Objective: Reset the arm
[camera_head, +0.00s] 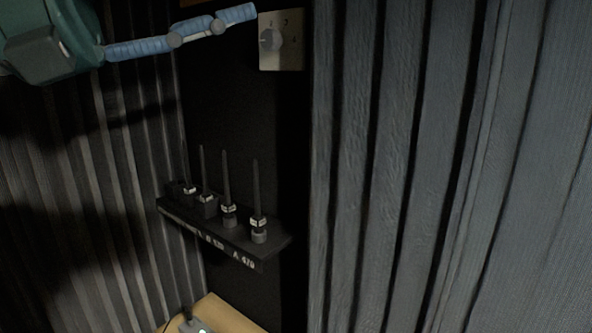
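My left gripper (235,15) is at the top left, with a dark teal body and a blue, jointed finger stretched out to the right. The finger's tip ends just left of a pale plate with a round grey knob (270,39) and small marks around it. I cannot tell how far the tip is from the plate in depth. Only one finger shows clearly, so its opening cannot be judged. No object shows at the fingertip. My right gripper is not in view.
A dark rack (215,236) with white lettering holds several upright black antennas (256,190) on a dark panel. A wooden surface (232,315) with a small grey device (196,326) shows at the bottom. Ribbed grey curtain-like material (450,170) fills the right side; another ribbed surface is at left.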

